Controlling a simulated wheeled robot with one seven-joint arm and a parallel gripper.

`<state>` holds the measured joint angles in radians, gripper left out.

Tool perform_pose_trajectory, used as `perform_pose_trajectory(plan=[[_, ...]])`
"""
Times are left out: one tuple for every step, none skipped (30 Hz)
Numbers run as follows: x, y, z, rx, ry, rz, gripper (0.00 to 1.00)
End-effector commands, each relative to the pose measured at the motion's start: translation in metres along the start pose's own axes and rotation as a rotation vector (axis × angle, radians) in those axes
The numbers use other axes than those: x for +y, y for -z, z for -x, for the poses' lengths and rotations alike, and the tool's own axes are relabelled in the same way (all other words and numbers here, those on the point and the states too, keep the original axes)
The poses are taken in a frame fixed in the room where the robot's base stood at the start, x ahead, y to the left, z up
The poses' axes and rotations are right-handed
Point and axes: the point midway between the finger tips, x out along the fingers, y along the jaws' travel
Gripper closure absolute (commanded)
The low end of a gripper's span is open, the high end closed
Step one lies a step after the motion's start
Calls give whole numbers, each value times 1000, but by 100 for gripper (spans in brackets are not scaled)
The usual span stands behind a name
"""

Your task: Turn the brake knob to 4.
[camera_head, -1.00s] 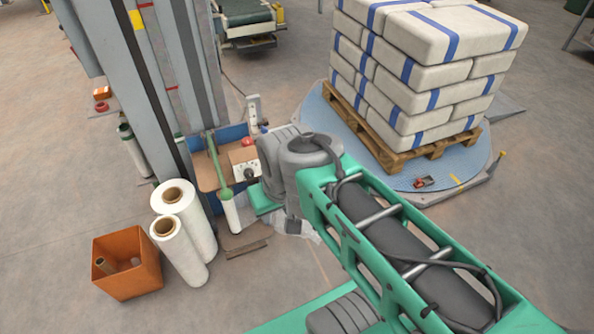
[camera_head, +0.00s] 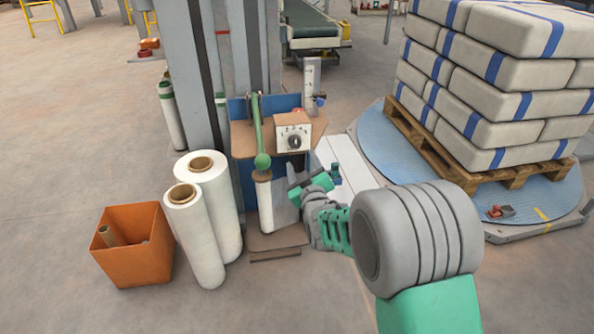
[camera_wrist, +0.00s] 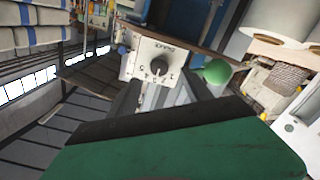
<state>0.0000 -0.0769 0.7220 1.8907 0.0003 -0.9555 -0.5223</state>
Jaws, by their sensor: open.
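The brake knob (camera_head: 295,142) is a dark round knob on the front of a pale control box (camera_head: 283,131) with small marks around it. In the wrist view the knob (camera_wrist: 158,67) shows upside down under its printed label, with a pointer I cannot read surely against the marks. My gripper (camera_head: 312,176) is open and empty, a little below and in front of the box in the head view. In the wrist view the fingers (camera_wrist: 160,95) spread either side of the knob's line, apparently short of it and not touching it.
A green lever with a ball end (camera_head: 262,160) stands just left of the box, close to my gripper. White film rolls (camera_head: 213,185) and an orange bin (camera_head: 133,247) are at the left. A pallet of sacks (camera_head: 480,165) stands on a blue turntable (camera_head: 365,145) at the right.

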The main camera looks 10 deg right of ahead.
Motion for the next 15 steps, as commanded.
perform_pose_trajectory(plan=[[0, -1, -4, 9, -5, 3, 42], [0, 0, -7, 10, -6, 3, 42], [0, 1, -12, 12, -7, 3, 42], [1, 1, -17, 12, -7, 3, 42], [0, 1, -23, 11, -6, 3, 42], [0, 0, -31, 11, -6, 2, 42], [0, 0, -37, 11, -6, 2, 42], [0, 0, -43, 10, -6, 2, 42], [0, 0, -51, 10, -6, 2, 42], [0, 1, -56, 10, -6, 2, 42], [0, 0, -61, 9, -5, 2, 42], [0, 1, -66, 10, -5, 2, 42], [1, 1, -70, 9, -5, 2, 42], [1, 2, -73, 9, -5, 2, 42], [1, 2, -75, 9, -5, 1, 42]])
